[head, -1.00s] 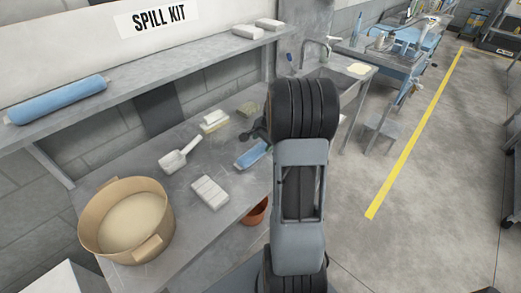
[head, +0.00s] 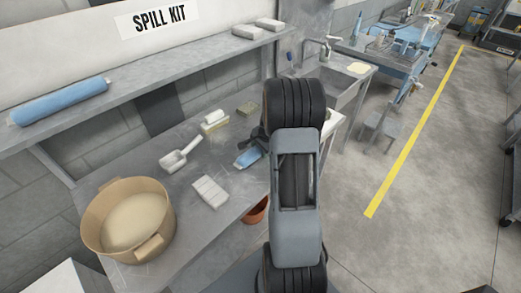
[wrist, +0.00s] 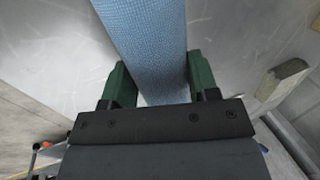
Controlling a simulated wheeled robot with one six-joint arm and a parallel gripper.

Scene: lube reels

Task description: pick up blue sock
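The blue sock (head: 245,159) lies on the grey bench, partly hidden behind my arm in the head view. In the wrist view the sock (wrist: 146,35) is a long, light-blue woven roll running from the top edge down between my fingers. My gripper (wrist: 158,66) has its two green fingers apart, one on each side of the sock. They look very close to its sides; I cannot tell whether they touch it. The sock appears to rest on the bench. In the head view my gripper is mostly hidden by my arm.
The bench also holds a tan tub (head: 128,221), a white scoop (head: 180,155), a white block (head: 210,191), a sponge-like block (head: 214,122) and a greenish block (head: 247,109). Another blue roll (head: 60,101) lies on the shelf above. A sink (head: 345,90) stands beyond.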

